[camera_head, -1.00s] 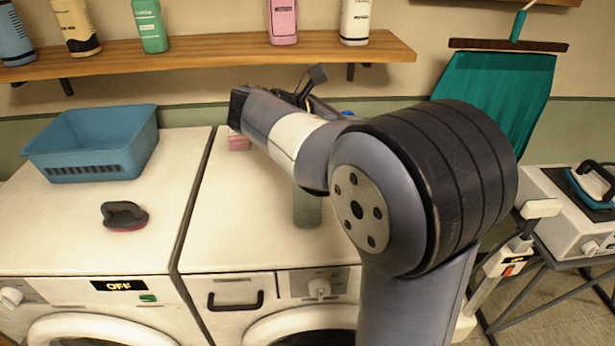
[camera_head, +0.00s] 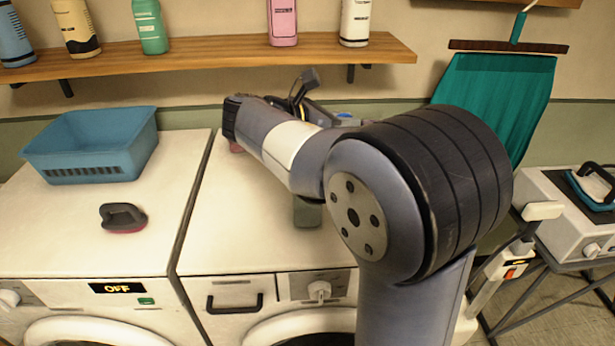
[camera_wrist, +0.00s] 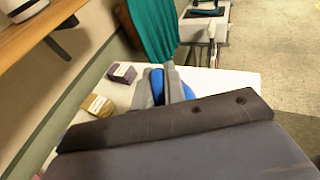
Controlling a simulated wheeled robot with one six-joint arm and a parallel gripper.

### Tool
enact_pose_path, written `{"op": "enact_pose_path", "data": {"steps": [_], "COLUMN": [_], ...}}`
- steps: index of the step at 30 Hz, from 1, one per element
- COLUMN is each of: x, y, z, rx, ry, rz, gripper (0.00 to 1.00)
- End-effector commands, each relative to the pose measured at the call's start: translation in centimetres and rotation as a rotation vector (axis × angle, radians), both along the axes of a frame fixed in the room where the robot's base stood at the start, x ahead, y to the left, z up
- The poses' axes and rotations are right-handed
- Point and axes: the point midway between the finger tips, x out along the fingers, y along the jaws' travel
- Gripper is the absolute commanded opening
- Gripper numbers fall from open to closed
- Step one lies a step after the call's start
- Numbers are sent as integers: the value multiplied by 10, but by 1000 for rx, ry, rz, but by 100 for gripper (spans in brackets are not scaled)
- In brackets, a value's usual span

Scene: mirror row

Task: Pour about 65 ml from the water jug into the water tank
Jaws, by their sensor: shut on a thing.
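In the wrist view my gripper (camera_wrist: 172,82) is mostly hidden behind the dark wrist part. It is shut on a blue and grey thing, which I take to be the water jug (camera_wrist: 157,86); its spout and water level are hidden. A bit of blue also shows behind my arm in the head view (camera_head: 345,115). A grey-green block-like thing (camera_head: 307,214) stands on the right washer, its upper part hidden by my arm. I cannot tell whether it is the water tank. No pouring stream shows.
A blue basket (camera_head: 92,145) and a dark-handled brush (camera_head: 123,217) are on the left washer (camera_head: 60,225). A shelf (camera_head: 210,50) with bottles runs above. Purple (camera_wrist: 123,73) and yellow (camera_wrist: 99,105) boxes stand by the wall. An iron (camera_head: 594,185) is at the right.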

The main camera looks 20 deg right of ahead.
Motion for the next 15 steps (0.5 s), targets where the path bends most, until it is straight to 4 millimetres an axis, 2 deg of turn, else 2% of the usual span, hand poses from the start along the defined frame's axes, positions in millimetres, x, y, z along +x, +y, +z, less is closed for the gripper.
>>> {"op": "enact_pose_path", "data": {"steps": [15], "x": [-2], "y": [8], "z": [-2], "rx": [-47], "ry": [-14], "rz": [2], "gripper": [0]}}
